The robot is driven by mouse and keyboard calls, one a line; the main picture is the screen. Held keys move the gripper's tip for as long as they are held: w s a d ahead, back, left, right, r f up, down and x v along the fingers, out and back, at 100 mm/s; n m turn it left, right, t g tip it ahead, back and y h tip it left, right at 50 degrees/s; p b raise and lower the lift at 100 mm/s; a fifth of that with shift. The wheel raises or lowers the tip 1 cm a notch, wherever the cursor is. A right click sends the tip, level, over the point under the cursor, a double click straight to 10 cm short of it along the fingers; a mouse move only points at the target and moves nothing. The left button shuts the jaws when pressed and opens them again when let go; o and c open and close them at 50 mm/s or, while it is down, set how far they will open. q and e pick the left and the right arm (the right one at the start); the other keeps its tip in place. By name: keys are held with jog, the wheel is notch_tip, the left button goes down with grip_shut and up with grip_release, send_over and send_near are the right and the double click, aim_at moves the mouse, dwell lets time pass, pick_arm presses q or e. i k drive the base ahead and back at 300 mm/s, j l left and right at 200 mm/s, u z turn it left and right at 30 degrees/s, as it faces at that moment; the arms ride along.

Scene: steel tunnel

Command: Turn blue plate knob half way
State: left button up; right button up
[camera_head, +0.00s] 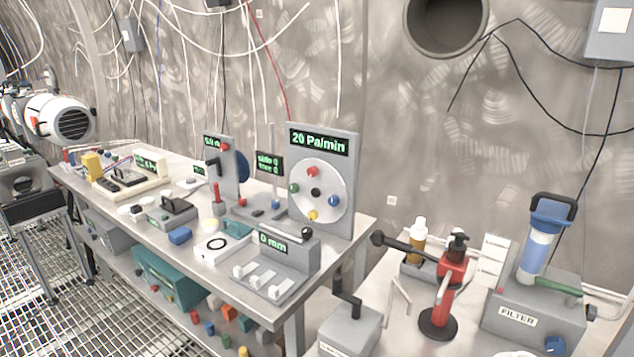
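A grey upright panel reading "20 Pa/min" (350,210) stands at the right end of the long bench. It carries a round white plate (324,178) with a black centre knob (316,193). A blue knob (333,201) sits at the plate's right, with a red knob (312,171) at the top, a green knob (294,188) at the left and a yellow knob (313,215) at the bottom. A dark blue disc (242,168) shows beside a smaller grey panel (222,152) to the left. I cannot tell any knob's angle. Neither gripper is in view.
A grey box reading "0 mm" (290,252) stands in front of the panel. The long bench (150,200) is crowded with devices. The right bench holds a red pump-like device (452,285) and a filter unit (535,300). Grated floor (95,270) lies at the left.

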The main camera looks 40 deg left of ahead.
aim_at(334, 200)
jog(key=k+j+u, duration=0.1)
jog(key=u, duration=0.9)
jog(key=z, duration=0.15)
jog(key=i+j, duration=0.05)
